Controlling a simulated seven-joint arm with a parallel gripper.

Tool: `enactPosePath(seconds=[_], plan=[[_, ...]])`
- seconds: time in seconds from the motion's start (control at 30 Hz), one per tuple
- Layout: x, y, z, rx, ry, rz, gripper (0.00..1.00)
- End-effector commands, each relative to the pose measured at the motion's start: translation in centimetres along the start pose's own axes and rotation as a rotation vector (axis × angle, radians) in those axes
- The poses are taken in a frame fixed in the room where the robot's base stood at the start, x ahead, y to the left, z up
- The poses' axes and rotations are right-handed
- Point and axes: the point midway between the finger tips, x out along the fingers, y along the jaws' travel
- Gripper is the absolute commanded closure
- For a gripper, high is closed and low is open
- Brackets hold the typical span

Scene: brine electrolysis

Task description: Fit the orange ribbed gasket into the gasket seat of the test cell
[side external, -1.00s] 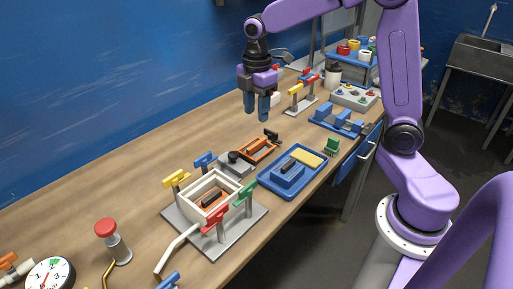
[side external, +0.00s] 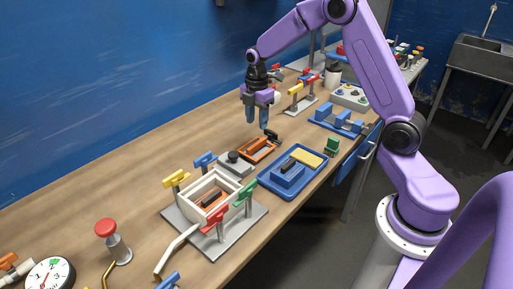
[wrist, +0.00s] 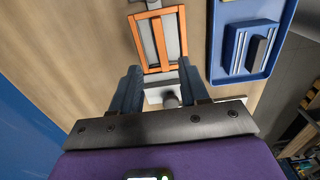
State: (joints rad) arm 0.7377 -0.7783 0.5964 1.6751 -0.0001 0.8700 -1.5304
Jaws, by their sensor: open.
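The orange ribbed gasket (side external: 258,149) is a rectangular orange frame lying on the bench beyond the test cell. In the wrist view the gasket (wrist: 145,42) shows a lengthwise rib, with grey between its bars. The test cell (side external: 212,195) is a white-walled frame on a grey plate, with yellow, blue, green and red clamps around it. Inside it I see an orange floor with a dark block; the seat is partly hidden by the walls. My gripper (side external: 257,124) is open and empty, pointing down above the bench by the gasket. Its fingers (wrist: 160,86) are apart in the wrist view.
A grey block with a dark knob (side external: 234,160) stands between gasket and cell. A blue tray (side external: 264,186) with a blue block and yellow pad lies to the right. A small dark part (side external: 271,135) is just behind the gasket.

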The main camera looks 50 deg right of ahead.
Motion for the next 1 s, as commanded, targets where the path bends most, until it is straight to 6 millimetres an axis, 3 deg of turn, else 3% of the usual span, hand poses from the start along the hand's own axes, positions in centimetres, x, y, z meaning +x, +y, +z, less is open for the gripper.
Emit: enactPosePath(seconds=[0.1, 0.37, 0.7, 1.0], plan=[[1.9, -0.1, 0.0, 0.0, 0.0, -0.004, 0.55], [3.5, -0.1, -0.1, -0.001, 0.0, -0.001, 0.55], [7.8, -0.2, -0.4, 0.001, 0.0, -0.001, 0.55], [8.2, -0.2, -0.4, 0.0, 0.0, 0.001, 0.55]])
